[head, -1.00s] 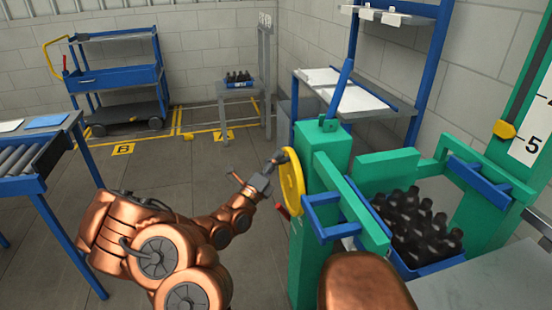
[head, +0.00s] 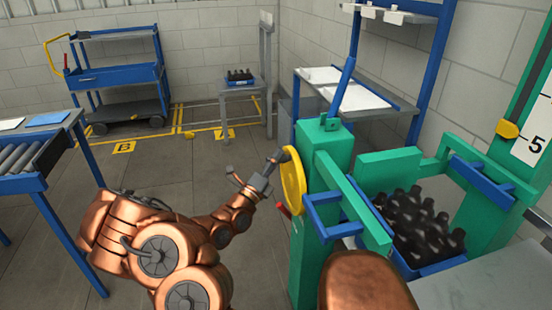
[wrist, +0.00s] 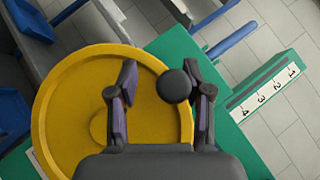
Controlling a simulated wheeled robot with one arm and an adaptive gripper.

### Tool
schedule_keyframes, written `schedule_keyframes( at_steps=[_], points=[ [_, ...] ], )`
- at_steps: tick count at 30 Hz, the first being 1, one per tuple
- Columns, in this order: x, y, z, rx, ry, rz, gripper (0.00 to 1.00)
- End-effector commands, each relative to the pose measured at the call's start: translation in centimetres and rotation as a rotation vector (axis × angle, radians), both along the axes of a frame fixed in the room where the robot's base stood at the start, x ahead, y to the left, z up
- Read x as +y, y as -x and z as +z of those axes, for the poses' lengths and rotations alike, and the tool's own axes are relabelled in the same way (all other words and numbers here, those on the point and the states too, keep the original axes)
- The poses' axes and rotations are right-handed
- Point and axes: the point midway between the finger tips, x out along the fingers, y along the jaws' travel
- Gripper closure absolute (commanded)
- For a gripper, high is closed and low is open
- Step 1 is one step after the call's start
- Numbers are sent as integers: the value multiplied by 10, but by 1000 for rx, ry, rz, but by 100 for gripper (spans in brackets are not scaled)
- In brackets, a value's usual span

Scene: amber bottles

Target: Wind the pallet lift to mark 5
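The green pallet lift (head: 318,200) stands at the right of the head view, with a yellow handwheel (head: 292,182) on its left side. Its white scale (head: 527,150) is partly cut off; the yellow pointer (head: 508,129) sits left of it, a little higher in the picture than the figure 5. The black crank knob (wrist: 173,86) stands over the handwheel (wrist: 65,100) in the wrist view. My gripper (wrist: 162,75) is open, with the knob between its fingers, close to the right finger and clear of the left one. In the head view my gripper (head: 258,180) is beside the wheel.
A blue crate (head: 440,268) of dark bottles sits on the lift. A small scale marked 1 to 4 (wrist: 262,90) shows in the wrist view.

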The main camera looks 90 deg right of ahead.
Motion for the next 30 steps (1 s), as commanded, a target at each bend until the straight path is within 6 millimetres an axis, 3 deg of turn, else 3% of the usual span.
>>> schedule_keyframes(
  at_steps=[14,30],
  points=[
    [7,-3,1,6,6,-5,48],
    [48,-36,-22,5,4,-4,48]
  ],
)
